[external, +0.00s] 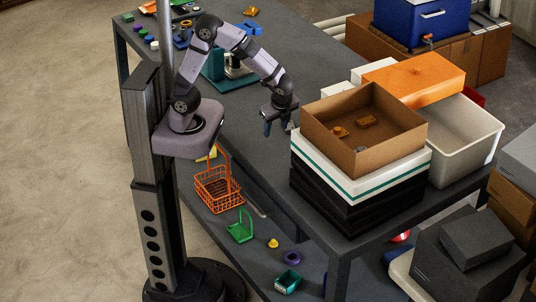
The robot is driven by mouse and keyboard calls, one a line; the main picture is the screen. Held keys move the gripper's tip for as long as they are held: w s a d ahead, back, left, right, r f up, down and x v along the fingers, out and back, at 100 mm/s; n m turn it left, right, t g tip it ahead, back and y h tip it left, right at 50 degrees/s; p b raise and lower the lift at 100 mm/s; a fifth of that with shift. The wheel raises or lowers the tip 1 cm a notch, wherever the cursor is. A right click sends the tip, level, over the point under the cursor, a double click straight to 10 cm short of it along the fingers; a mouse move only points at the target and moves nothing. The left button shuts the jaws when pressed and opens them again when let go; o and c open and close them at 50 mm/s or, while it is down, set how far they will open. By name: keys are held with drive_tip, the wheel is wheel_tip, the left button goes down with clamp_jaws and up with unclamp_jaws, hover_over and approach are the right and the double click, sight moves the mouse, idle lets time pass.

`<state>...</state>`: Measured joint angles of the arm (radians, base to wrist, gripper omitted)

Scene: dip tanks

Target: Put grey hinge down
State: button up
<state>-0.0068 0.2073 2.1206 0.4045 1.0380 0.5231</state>
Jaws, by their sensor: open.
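My gripper (277,126) is open and hangs just left of the brown open box, with nothing visible between its fingers. The brown box (345,162) sits on top of a stack of white and black trays on the dark table. A small grey piece (361,149), which may be the grey hinge, lies in the box near its front wall. It is too small to make out its shape. Two orange-yellow pieces, one on the left (340,132) and one farther back (367,121), also lie in the box. My gripper is apart from all of them.
A white tray (370,177) with a green stripe supports the box. A large grey-white bin (463,155) and an orange box (415,78) stand to its right and behind. A teal device (216,84) stands behind my arm. The table left of the stack is clear.

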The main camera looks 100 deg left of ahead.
drive_tip(key=s+d+f+n+t+h, duration=0.2)
drive_tip(key=s+d+n+h, duration=0.1)
drive_tip(key=s+d+n, duration=0.4)
drive_tip(key=shift+s+d+f+n+h, duration=0.3)
drive_tip(key=shift+d+n+h, duration=0.1)
drive_tip(key=shift+d+n, duration=0.5)
idle(0.3)
